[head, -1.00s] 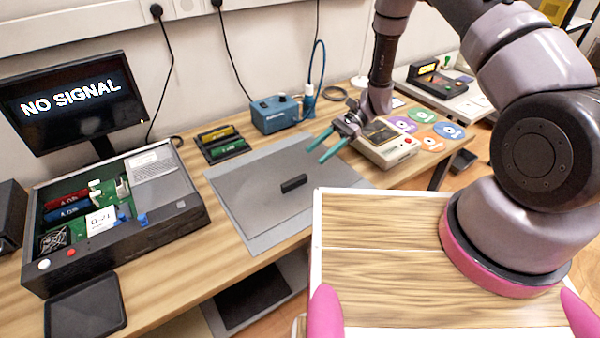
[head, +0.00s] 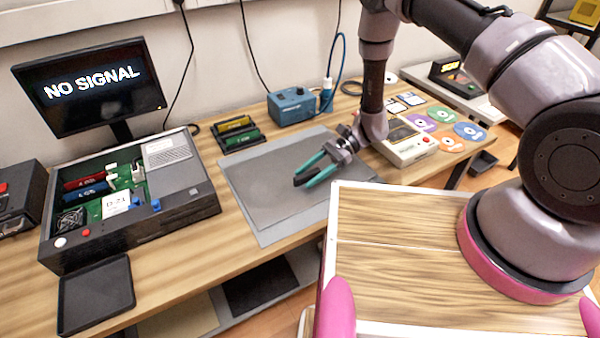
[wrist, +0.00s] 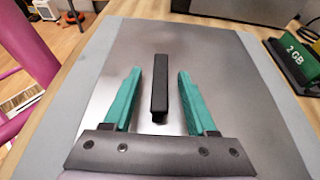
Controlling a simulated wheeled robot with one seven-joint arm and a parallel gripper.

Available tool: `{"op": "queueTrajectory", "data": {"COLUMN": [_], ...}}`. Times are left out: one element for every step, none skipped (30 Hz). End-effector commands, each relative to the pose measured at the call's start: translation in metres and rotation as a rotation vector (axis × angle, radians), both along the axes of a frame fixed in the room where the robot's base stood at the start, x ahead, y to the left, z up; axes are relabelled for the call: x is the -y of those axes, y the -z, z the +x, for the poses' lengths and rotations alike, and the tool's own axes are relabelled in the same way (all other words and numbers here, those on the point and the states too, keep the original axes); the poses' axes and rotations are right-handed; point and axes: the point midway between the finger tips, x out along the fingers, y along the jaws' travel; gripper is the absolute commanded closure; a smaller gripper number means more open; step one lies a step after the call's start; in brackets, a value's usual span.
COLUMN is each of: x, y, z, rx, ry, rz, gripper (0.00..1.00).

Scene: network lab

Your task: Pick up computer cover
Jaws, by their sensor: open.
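The computer cover looks to be the flat grey metal panel (head: 262,180) lying on a lighter grey mat on the bench. In the wrist view the panel (wrist: 218,75) fills the middle, with a black bar handle (wrist: 159,85) standing on it. My gripper (head: 304,177) has teal fingers and is open over the panel, at the handle. In the wrist view the fingers (wrist: 158,74) lie either side of the handle, with a gap on both sides. The handle is partly hidden by the fingers in the head view. I cannot tell the exact height of the fingertips.
The open computer case (head: 130,205) stands left of the panel, with a black tray (head: 95,293) in front. Memory modules in a rack (head: 238,135) and a blue box (head: 292,106) sit behind. A beige device (head: 405,140) and several discs lie to the right.

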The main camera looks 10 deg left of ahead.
Motion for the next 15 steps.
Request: {"op": "queueTrajectory", "data": {"x": [-0.0028, -0.0037, -0.0046, -0.0049, -0.0050, -0.0050, -0.0050, -0.0049, -0.0049, -0.0049, -0.0050, -0.0050, -0.0049, -0.0050, -0.0050], "y": [0.0020, 0.0026, 0.0031, 0.0032, 0.0033, 0.0032, 0.0031, 0.0030, 0.0030, 0.0030, 0.0030, 0.0030, 0.0029, 0.0028, 0.0028], "z": [-0.0028, -0.0035, -0.0041, -0.0042, -0.0042, -0.0040, -0.0040, -0.0040, -0.0040, -0.0040, -0.0039, -0.0039, -0.0039, -0.0039, -0.0039], "rx": [-0.001, 0.000, 0.000, 0.000, 0.000, 0.000, 0.000, 0.000, 0.000, -0.001, -0.001, -0.001, -0.001, 0.000, -0.001], "ry": [-0.002, -0.001, -0.001, 0.000, 0.000, 0.001, 0.001, 0.001, 0.001, 0.000, 0.000, 0.000, 0.000, 0.000, 0.000], "rz": [0.000, -0.002, -0.002, -0.001, -0.001, -0.001, -0.001, 0.000, 0.000, -0.001, -0.001, -0.001, -0.001, 0.000, -0.001], "gripper": [0.43, 0.43, 0.43, 0.43, 0.43, 0.43, 0.43, 0.43, 0.43, 0.50, 0.62, 0.77, 0.88, 1.00, 1.00]}}
